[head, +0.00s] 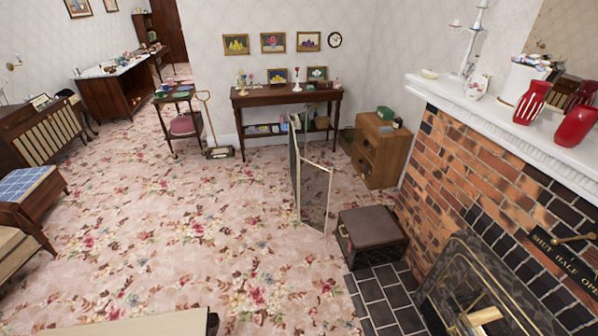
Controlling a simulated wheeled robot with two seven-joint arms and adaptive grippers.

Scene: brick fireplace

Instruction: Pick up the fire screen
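The fire screen (314,195) is a folding, thin-framed panel screen standing upright on the floral carpet in the middle of the room. Its panels are angled to each other, and one panel is seen nearly edge-on. It stands to the left of a brown padded box stool. Neither of my grippers shows in the head view, and nothing is seen holding the screen.
The brown stool (372,227) and wooden drawer cabinet (381,150) stand right of the screen. The brick fireplace (465,165) fills the right side. A dark side table (287,97) is behind, against the wall. Open carpet (190,220) lies to the left.

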